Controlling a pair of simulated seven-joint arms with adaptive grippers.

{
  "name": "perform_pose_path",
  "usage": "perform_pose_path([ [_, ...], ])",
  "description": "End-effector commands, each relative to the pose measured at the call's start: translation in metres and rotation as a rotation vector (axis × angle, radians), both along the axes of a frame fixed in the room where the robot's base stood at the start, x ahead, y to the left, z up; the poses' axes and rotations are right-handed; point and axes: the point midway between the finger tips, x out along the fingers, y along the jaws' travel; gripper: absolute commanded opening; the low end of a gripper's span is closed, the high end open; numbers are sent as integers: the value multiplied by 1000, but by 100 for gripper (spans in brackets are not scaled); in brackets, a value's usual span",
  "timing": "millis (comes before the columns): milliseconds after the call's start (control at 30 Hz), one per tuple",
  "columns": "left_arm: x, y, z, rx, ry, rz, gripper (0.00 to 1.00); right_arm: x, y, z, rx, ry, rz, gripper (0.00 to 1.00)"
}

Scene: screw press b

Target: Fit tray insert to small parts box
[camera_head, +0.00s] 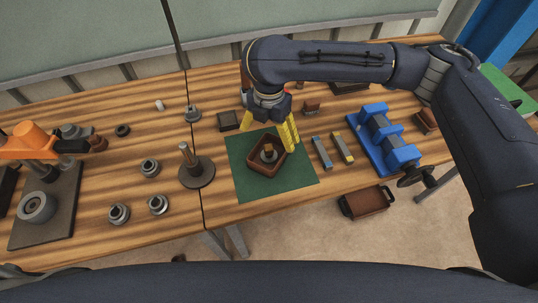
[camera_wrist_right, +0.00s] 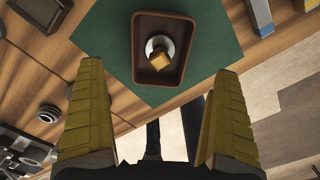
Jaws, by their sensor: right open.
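A brown open box (camera_head: 252,163) lies on a green mat (camera_head: 295,181); it also shows in the right wrist view (camera_wrist_right: 139,60). Inside it sits a round grey piece with a brown, block-like top (camera_head: 268,152), which also shows in the right wrist view (camera_wrist_right: 159,57). I cannot tell whether this piece is the tray insert. My right gripper (camera_head: 271,138) is open, with its yellow fingers apart above the far side of the mat. In the right wrist view nothing is between the fingers (camera_wrist_right: 162,72). My left gripper is not in view.
A blue vise (camera_head: 384,138) stands to the right, beside a blue-grey bar (camera_head: 321,152) and a yellow-topped bar (camera_head: 342,147). A round base with a post (camera_head: 196,174) stands left of the mat. A dark square block (camera_head: 228,120) lies behind it. An orange machine (camera_head: 30,140) is far left.

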Motion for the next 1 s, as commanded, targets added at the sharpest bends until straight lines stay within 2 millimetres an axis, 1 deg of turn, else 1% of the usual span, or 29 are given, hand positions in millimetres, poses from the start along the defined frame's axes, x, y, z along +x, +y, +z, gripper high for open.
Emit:
perform_pose_path([
  [33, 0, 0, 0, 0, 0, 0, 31, -1, 0, -8, 0, 4, 0, 100],
  [200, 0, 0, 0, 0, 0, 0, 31, 0, 0, -27, 1, 3, -2, 100],
  [300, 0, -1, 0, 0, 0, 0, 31, 0, 0, -35, 0, 2, -1, 100],
  [567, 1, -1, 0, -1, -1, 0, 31, 0, 0, -43, 0, 0, 0, 100],
  [667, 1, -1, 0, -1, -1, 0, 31, -1, 0, -48, 1, 3, -1, 100],
  [1000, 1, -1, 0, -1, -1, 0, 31, -2, 1, -81, 1, 4, -2, 100],
])
